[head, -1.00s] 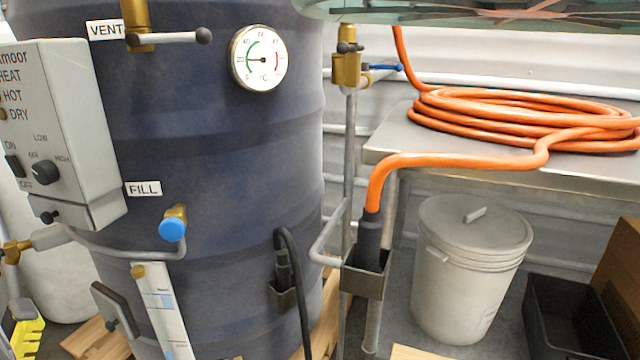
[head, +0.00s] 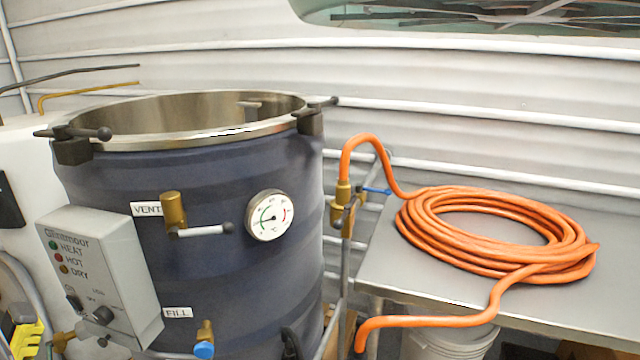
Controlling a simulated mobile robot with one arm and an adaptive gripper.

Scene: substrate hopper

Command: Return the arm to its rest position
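My gripper and arm do not show in the head view. The dark blue hopper vessel (head: 190,200) stands at left centre with its steel rim (head: 200,141) open at the top. A round dial gauge (head: 269,215), a vent valve (head: 174,212) with a grey lever and a blue-capped fill valve (head: 204,343) are on its side. A grey control box (head: 95,270) marked HEAT, HOT and DRY is fixed at its left. An orange hose (head: 490,218) lies coiled on the metal bench, one end at a brass valve (head: 342,205).
The metal bench (head: 400,275) stands on the right, with bare top around the coil. A white bucket (head: 450,342) is partly visible under it. A pale ribbed wall (head: 440,80) with a window closes off the back. Something yellow (head: 25,338) shows at lower left.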

